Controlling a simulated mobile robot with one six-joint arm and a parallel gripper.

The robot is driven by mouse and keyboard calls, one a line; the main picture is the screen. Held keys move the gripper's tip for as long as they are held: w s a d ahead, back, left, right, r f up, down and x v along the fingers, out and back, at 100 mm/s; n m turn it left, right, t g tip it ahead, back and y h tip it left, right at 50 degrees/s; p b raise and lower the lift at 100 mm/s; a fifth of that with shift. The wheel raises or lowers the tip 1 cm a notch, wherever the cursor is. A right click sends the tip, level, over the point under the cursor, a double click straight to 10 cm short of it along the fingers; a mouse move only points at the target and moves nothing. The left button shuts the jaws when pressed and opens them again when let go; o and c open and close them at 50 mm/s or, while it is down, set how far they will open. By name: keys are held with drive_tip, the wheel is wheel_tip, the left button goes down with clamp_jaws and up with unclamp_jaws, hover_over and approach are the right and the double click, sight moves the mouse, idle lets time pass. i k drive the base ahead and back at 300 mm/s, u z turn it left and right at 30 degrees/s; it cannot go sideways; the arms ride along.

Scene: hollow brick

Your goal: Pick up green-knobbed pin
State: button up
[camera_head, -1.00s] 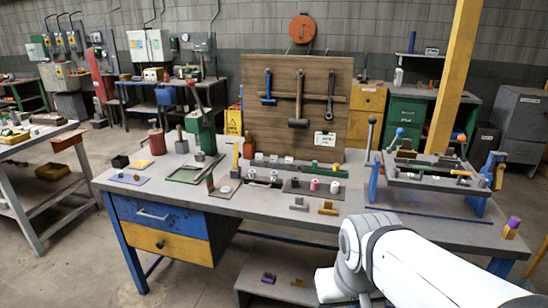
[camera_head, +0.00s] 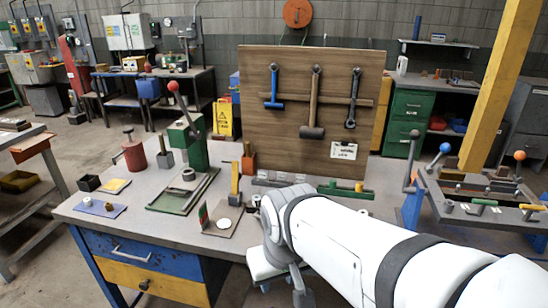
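I cannot make out a green-knobbed pin for certain. A small green-handled piece (camera_head: 484,202) sits on the raised rack at the right. My white arm reaches in from the lower right and covers the middle and front of the bench, with anything lying there. Its wrist is near the bench's front edge. My gripper's fingers cannot be seen.
The wooden board (camera_head: 265,120) with hanging tools stands at the back. A green lever press (camera_head: 190,140), a red pot (camera_head: 134,154) and a blue mat (camera_head: 100,209) are on the left. The raised rack (camera_head: 450,215) and yellow post (camera_head: 500,90) are at the right.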

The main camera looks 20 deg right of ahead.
sight(333, 183)
drive_tip(key=z, duration=0.4)
drive_tip(key=i, duration=0.8)
drive_tip(key=z, duration=0.65)
drive_tip(key=k, duration=0.9)
drive_tip(key=z, duration=0.15)
drive_tip(key=i, duration=0.9)
drive_tip(key=u, duration=0.1)
